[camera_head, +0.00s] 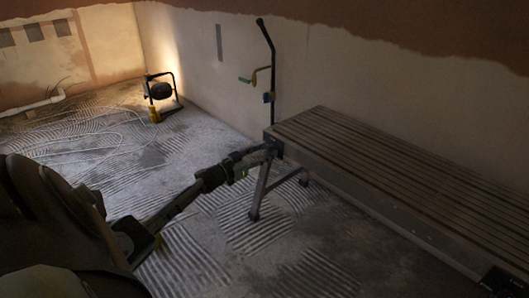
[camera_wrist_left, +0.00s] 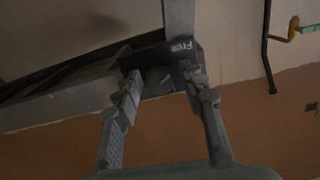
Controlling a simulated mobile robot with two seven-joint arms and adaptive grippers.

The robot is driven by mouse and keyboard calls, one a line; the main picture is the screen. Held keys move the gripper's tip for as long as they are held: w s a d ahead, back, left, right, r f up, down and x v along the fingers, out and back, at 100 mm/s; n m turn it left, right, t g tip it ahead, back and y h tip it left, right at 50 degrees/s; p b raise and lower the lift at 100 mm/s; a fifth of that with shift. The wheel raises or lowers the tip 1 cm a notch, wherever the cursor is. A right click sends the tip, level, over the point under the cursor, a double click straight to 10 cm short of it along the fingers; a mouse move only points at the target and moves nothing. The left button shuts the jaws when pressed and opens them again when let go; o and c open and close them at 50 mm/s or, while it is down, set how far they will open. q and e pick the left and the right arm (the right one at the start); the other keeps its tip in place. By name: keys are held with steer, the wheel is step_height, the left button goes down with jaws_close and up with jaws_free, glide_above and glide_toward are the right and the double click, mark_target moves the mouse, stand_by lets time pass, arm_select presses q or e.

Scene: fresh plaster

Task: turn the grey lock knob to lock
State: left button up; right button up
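The grey lock knob (camera_wrist_left: 157,78) shows in the left wrist view on a black plate (camera_wrist_left: 182,50) at the end of the bench. The plate carries white lettering, partly readable as "Fre". My left gripper (camera_wrist_left: 163,77) is open, with one finger on each side of the knob. I cannot tell whether either fingertip touches it. In the head view my left gripper (camera_head: 268,149) is at the near left corner of the slatted bench (camera_head: 400,180), and the knob is hidden there.
A bent dark bar with a yellow crank (camera_head: 262,75) stands by the wall behind the bench end. A bench leg (camera_head: 261,190) stands below my left gripper. A work lamp (camera_head: 160,92) is on the floor further back. The ridged floor left of the bench is mostly clear.

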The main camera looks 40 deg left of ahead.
arm_select(q)
jaws_close()
